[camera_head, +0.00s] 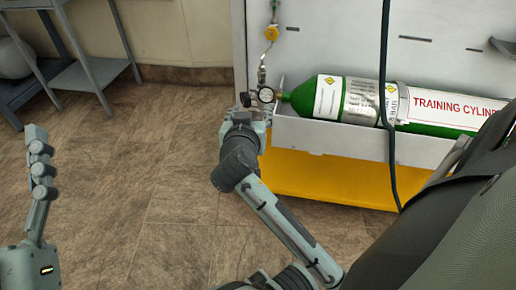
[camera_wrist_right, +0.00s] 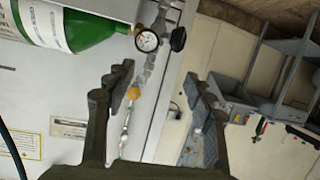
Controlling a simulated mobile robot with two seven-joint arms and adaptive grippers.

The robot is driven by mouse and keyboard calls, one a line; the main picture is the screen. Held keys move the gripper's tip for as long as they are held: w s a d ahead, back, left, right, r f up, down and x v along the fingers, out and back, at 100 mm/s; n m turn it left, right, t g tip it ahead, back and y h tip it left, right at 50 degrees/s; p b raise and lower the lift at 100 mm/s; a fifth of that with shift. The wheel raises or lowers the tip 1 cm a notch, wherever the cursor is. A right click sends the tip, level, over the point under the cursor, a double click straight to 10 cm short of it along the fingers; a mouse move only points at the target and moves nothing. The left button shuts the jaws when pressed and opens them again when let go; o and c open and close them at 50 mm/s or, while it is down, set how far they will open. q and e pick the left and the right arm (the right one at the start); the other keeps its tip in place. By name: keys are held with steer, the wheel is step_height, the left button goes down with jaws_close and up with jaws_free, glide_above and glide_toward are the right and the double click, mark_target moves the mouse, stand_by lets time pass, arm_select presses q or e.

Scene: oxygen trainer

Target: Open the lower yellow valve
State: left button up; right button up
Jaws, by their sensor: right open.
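One yellow valve (camera_head: 271,33) shows on the thin vertical line at the panel's left side, above the round gauge (camera_head: 266,95). In the right wrist view, where the scene is turned over, the yellow valve (camera_wrist_right: 133,92) shows close beside the left finger. My right gripper (camera_head: 249,108) is open and empty; its fingers (camera_wrist_right: 160,88) are spread, and in the head view it is beside the gauge, below the valve. I cannot tell whether it touches anything. My left gripper (camera_head: 40,150) is at the left, far from the valve, seen edge-on.
A green training cylinder (camera_head: 360,100) lies in a white tray (camera_head: 340,138) right of the gauge. A dark hose (camera_head: 385,120) hangs in front of it. A yellow base (camera_head: 330,180) is below. A grey shelf (camera_head: 90,72) stands at far left; the floor between is clear.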

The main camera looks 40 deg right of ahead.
steer(key=s+a+f+n+g+y+p, duration=0.1)
steer(key=s+f+n+g+y+p, duration=0.2)
steer(key=f, duration=0.6)
steer(key=shift+s+a+f+n+y+p, duration=0.2)
steer(key=shift+s+f+n+y+p, duration=0.3)
steer(key=shift+s+n, duration=0.35)
steer(key=shift+r, duration=0.1)
